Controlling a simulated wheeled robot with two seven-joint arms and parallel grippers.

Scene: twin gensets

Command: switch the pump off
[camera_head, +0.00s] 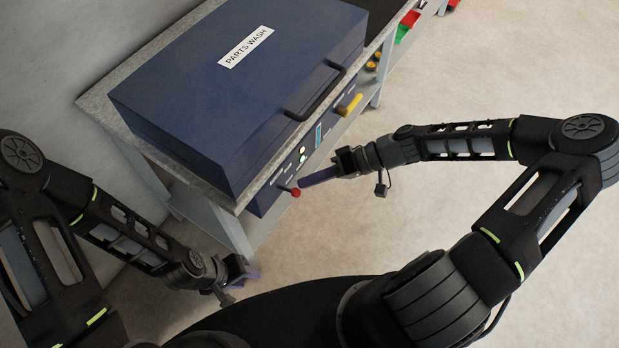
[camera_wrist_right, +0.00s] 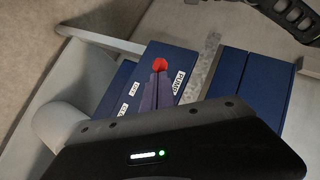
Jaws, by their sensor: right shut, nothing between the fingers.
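The blue parts washer (camera_head: 235,95) has a control panel (camera_head: 285,172) on its front. A red knob (camera_head: 295,191) sticks out at the panel's near end. In the right wrist view the red knob (camera_wrist_right: 160,64) lies beside a white "PUMP" label (camera_wrist_right: 180,82). My right gripper (camera_head: 303,184) is shut and empty, its purple fingers pointing at the knob. In the wrist view its fingertips (camera_wrist_right: 159,75) overlap the knob's lower edge; I cannot tell whether they touch. My left gripper (camera_head: 252,273) is low by the bench leg; its opening is unclear.
Small lit indicators (camera_head: 302,151) sit on the panel farther along from the knob. A dark handle (camera_head: 317,92) and a yellow bar (camera_head: 349,104) project from the front. The washer stands on a grey bench (camera_head: 100,105). The floor to the right is clear.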

